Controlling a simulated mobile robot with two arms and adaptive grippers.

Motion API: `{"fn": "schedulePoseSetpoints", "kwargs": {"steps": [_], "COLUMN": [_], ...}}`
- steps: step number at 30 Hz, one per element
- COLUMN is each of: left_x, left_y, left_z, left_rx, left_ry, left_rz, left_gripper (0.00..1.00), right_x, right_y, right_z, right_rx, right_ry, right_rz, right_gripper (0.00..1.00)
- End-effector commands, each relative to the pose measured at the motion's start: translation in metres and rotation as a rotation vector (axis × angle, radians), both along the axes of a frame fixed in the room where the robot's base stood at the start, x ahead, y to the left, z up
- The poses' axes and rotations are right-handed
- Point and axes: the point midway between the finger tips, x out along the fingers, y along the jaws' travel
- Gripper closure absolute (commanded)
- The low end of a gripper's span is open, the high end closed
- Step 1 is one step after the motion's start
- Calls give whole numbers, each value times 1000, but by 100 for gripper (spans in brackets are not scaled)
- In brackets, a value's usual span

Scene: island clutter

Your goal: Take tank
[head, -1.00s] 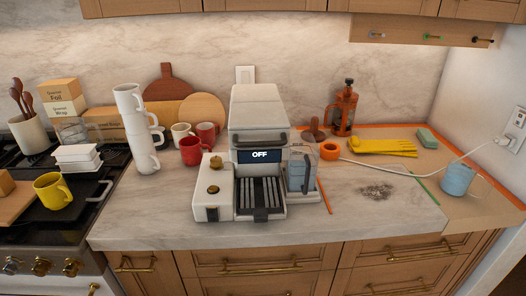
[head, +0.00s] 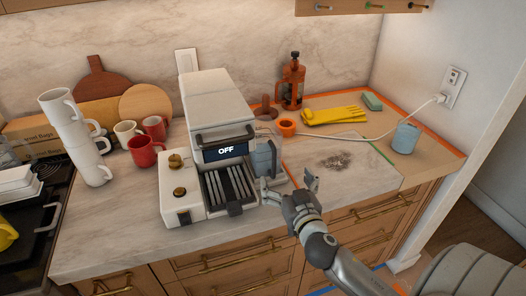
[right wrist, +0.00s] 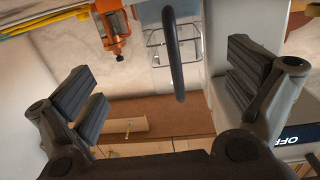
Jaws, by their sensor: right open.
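The tank (head: 262,160) is a clear, bluish container with a handle at the right side of the white coffee machine (head: 215,105), whose screen reads OFF. My right gripper (head: 288,183) is open and empty, just in front and to the right of the tank. In the right wrist view the tank's dark handle (right wrist: 174,58) shows between the two spread fingers (right wrist: 160,85), apart from both. The tank's clear body is hard to make out there. My left gripper is in neither view now.
A stack of white mugs (head: 84,140) and a red mug (head: 145,151) stand left of the machine. Dark crumbs (head: 334,160) lie on the counter.

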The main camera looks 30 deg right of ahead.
Motion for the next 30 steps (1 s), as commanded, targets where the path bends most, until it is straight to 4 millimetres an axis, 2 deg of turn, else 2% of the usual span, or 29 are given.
{"fn": "schedulePoseSetpoints", "kwargs": {"steps": [3, 7, 15, 23, 30], "left_x": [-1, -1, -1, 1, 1], "left_y": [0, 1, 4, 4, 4], "left_z": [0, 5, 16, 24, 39], "left_rx": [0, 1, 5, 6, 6], "left_ry": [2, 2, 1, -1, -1], "left_rz": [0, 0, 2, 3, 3], "left_gripper": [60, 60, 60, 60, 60], "right_x": [10, 22, 59, 75, 105], "right_y": [1, 0, -9, -12, -16], "right_z": [11, 16, 16, 18, 21], "right_rx": [-8, -8, -6, -7, -8], "right_ry": [-54, -70, -69, -68, -67], "right_rz": [43, 58, 57, 56, 55], "right_gripper": [0, 0, 0, 0, 0]}}
